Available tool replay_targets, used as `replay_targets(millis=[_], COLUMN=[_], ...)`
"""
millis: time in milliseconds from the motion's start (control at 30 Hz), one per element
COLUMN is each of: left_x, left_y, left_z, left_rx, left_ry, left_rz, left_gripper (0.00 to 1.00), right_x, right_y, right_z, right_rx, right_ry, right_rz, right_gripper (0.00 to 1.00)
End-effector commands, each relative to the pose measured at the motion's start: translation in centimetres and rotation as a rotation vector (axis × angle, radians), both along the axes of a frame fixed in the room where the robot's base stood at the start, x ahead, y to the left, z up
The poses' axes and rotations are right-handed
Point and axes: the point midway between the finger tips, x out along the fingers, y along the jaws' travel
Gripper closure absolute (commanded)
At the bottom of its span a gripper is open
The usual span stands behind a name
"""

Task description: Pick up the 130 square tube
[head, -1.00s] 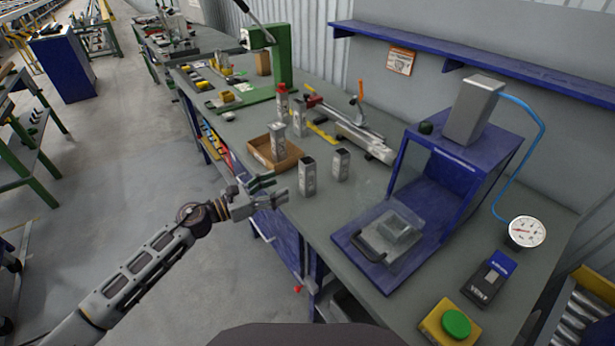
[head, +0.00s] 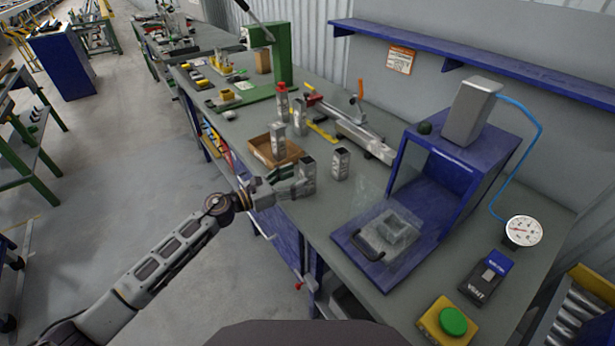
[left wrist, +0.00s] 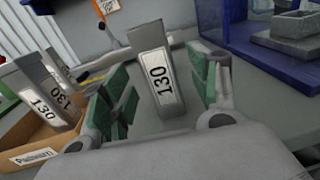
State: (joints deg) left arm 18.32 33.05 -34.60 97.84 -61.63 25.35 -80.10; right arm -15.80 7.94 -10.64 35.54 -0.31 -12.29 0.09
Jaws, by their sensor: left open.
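In the left wrist view this tube (left wrist: 160,82) shows a white label reading 130. My left gripper (head: 292,183) is open at it, with green-padded fingers on either side of the tube in the left wrist view. I cannot tell whether a pad touches it. Another tube labelled 130 (left wrist: 38,95) stands at the cardboard box (head: 258,149), left of the gripper. My right gripper is not in view.
A blue press-like fixture (head: 447,190) with a clear guard stands to the right on the bench (head: 330,222). A clamp rail (head: 362,137) lies behind the tubes. A green lever press (head: 283,62) stands farther back. A gauge (head: 523,230) and green button (head: 453,320) are front right.

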Motion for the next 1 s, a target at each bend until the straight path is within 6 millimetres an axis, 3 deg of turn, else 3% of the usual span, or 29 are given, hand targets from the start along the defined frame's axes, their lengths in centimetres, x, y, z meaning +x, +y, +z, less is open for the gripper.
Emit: replay_targets(millis=[267,700,1000], left_x=[0.5,2.7,3.0], left_y=[-0.8,-3.8,-4.3], left_z=[0.0,-0.1,-0.1], left_rx=[-0.001,0.000,0.000], left_ry=[0.000,0.000,0.000], left_rz=[-0.001,0.000,0.000], left_gripper=[0.39,0.39,0.39], right_x=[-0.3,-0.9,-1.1], right_y=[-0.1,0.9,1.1], right_z=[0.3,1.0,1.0], right_rx=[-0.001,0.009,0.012], right_ry=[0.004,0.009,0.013], right_rz=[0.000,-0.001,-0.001], right_gripper=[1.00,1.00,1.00])
